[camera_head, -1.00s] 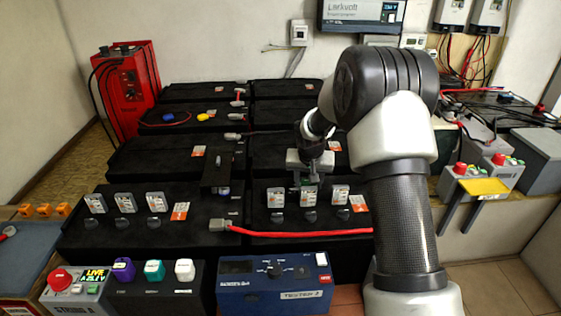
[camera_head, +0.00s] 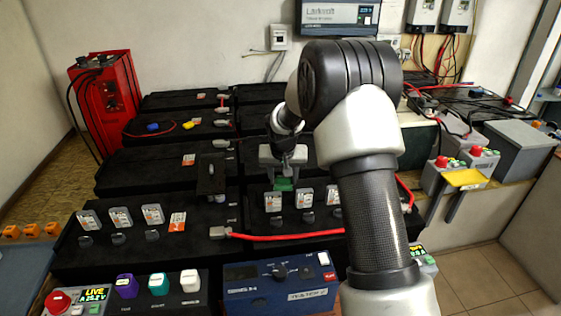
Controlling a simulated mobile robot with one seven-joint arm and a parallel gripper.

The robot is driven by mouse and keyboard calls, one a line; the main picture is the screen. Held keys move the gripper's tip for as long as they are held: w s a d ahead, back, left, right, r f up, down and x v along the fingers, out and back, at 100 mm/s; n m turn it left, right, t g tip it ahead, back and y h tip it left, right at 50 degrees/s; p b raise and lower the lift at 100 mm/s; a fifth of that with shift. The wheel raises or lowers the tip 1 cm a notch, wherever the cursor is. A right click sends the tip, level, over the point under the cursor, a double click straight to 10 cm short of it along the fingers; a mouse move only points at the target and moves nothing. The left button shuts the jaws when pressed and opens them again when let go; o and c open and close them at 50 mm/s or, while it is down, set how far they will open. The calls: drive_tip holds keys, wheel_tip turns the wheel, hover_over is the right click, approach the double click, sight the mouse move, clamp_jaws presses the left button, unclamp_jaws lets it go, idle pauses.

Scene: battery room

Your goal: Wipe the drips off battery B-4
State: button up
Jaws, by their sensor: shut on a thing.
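My gripper (camera_head: 284,172) points down over the right-hand column of black batteries, behind the white-grey vent caps (camera_head: 273,201) of the front right battery (camera_head: 260,222). It is shut on a small green thing (camera_head: 284,185), perhaps a cloth or pad, mostly hidden by the fingers. I cannot tell whether the green thing touches a battery. No label reading B-4 is legible, and I cannot make out any drips. My arm hides part of the right-hand batteries.
A red cable (camera_head: 290,237) crosses the front right battery. A dark bracket-like piece (camera_head: 211,175) stands left of my gripper. A blue tester (camera_head: 278,287) and a button box (camera_head: 78,302) stand in front. A red cabinet (camera_head: 105,98) stands at the back left.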

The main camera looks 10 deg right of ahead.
drive_tip(key=shift+r+p, duration=1.35)
drive_tip(key=shift+r, duration=1.1)
